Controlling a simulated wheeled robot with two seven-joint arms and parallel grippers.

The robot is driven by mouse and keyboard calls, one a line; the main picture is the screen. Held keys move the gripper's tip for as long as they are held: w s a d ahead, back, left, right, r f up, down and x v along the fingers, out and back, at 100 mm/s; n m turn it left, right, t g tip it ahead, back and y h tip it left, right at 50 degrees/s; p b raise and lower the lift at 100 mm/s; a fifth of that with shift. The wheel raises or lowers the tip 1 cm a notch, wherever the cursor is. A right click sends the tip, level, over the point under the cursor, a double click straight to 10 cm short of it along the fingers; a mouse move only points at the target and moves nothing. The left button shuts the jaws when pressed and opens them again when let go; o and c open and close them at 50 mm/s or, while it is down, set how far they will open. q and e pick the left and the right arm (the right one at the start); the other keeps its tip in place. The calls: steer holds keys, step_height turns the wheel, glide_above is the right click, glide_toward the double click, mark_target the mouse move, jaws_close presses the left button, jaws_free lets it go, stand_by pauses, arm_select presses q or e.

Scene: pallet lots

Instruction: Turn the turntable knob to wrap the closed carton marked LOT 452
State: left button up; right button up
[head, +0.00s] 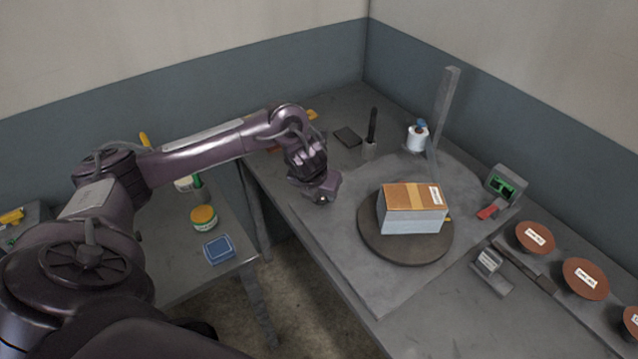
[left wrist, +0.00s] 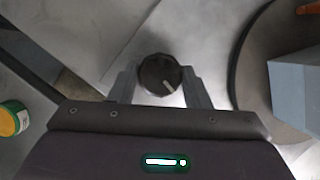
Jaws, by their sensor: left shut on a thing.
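A closed carton (head: 412,215) with a brown top, tan tape and a white label stands on the dark round turntable (head: 375,239); the label is too small to read. The carton also shows at the right of the left wrist view (left wrist: 297,95), beside the turntable's edge (left wrist: 247,60). My left gripper (head: 322,198) points down left of the turntable. In the left wrist view my left gripper (left wrist: 160,82) is shut on the round black knob (left wrist: 158,72), one finger on each side. The knob's white pointer mark faces lower right. My right gripper is not in view.
A grey mast (head: 443,115) and a white film roll (head: 417,138) stand behind the turntable. A green-screened device (head: 503,185) with a red part is at the right. Brown discs (head: 535,237) lie at the right edge. A side table at the left holds a jar (head: 204,217) and blue box (head: 219,248).

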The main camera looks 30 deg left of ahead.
mark_target(327, 212)
arm_select(q)
steer(key=n+y+p, duration=0.1)
steer(key=n+p, duration=0.1)
steer(key=p, duration=0.1)
steer(key=n+g+p, duration=0.1)
steer(key=n+p, duration=0.2)
steer(key=n+y+p, duration=0.1)
steer(key=n+p, duration=0.2)
steer(key=p, duration=0.1)
steer(key=shift+w+d+r+g+y, duration=0.2)
steer(key=shift+r+g+y, duration=0.1)
steer(key=shift+r, duration=0.1)
steer(key=shift+w+f+n+g+y+p, duration=0.15)
steer(key=shift+n+g+p, duration=0.1)
steer(key=shift+n+p, duration=0.5)
steer(key=shift+s+f+n+g+y+p, duration=0.15)
steer(key=shift+n+g+p, duration=0.1)
steer(key=shift+n+p, duration=0.5)
steer(key=shift+w, duration=0.1)
steer(key=o, duration=1)
steer(key=p+v, duration=0.3)
steer(key=v, duration=0.4)
steer(key=shift+r, duration=0.35)
